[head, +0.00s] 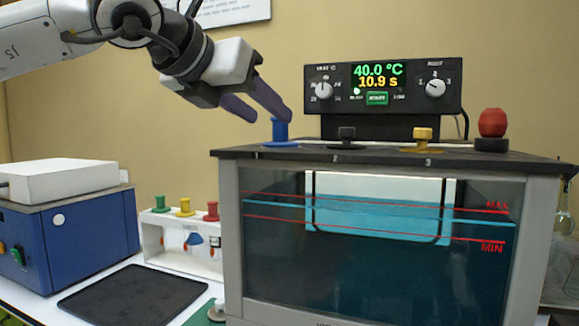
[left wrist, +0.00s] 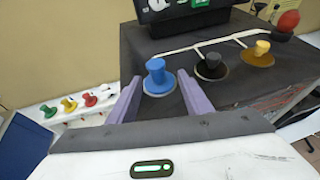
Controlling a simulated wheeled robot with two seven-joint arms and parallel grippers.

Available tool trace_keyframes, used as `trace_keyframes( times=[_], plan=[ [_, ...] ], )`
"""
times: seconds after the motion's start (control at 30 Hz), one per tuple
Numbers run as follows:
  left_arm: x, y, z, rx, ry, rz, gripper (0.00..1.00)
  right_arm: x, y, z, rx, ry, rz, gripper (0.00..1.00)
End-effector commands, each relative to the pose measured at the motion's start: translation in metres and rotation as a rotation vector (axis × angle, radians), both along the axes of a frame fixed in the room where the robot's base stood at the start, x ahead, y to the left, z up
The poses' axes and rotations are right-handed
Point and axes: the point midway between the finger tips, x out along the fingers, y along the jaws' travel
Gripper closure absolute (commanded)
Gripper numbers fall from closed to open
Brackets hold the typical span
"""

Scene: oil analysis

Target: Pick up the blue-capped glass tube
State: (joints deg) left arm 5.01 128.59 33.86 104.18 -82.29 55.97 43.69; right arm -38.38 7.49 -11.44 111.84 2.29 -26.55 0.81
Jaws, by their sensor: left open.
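The blue cap (head: 281,131) stands upright at position 1 on the dark top of the water bath (head: 380,240). The glass below this cap is hidden by the lid and tank. My left gripper (head: 268,118) is open and tilted down at the cap from the upper left. In the left wrist view, the blue cap (left wrist: 156,76) lies between the two purple fingers, near their tips. Nothing shows as gripped, and I cannot tell whether a finger touches the cap. My right gripper is not in view.
On the bath top, a black cap (head: 347,135), a yellow cap (head: 423,139) and a red bulb (head: 492,124) stand to the right. The control box (head: 392,85) rises behind. A white rack (head: 155,240) with green, yellow and red caps, a dark tray (head: 133,296) and a blue device (head: 75,235) are left.

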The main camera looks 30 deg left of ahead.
Motion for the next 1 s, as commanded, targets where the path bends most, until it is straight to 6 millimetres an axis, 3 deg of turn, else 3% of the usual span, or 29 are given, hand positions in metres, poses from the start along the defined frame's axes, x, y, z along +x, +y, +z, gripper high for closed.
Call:
trace_keyframes(
  times=[0.2, 0.6, 0.9, 1.0],
  plan=[
    [0.025, 0.002, -0.010, -0.002, 0.002, -0.001, 0.55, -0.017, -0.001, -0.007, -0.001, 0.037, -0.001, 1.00],
    [0.068, 0.010, -0.031, -0.001, 0.003, -0.002, 0.55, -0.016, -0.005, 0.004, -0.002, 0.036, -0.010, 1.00],
    [0.074, 0.010, -0.033, -0.002, -0.001, -0.003, 0.55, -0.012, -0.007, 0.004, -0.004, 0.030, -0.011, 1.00],
    [0.074, 0.010, -0.034, -0.002, 0.000, -0.003, 0.68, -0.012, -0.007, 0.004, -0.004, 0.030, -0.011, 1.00]
  ],
)
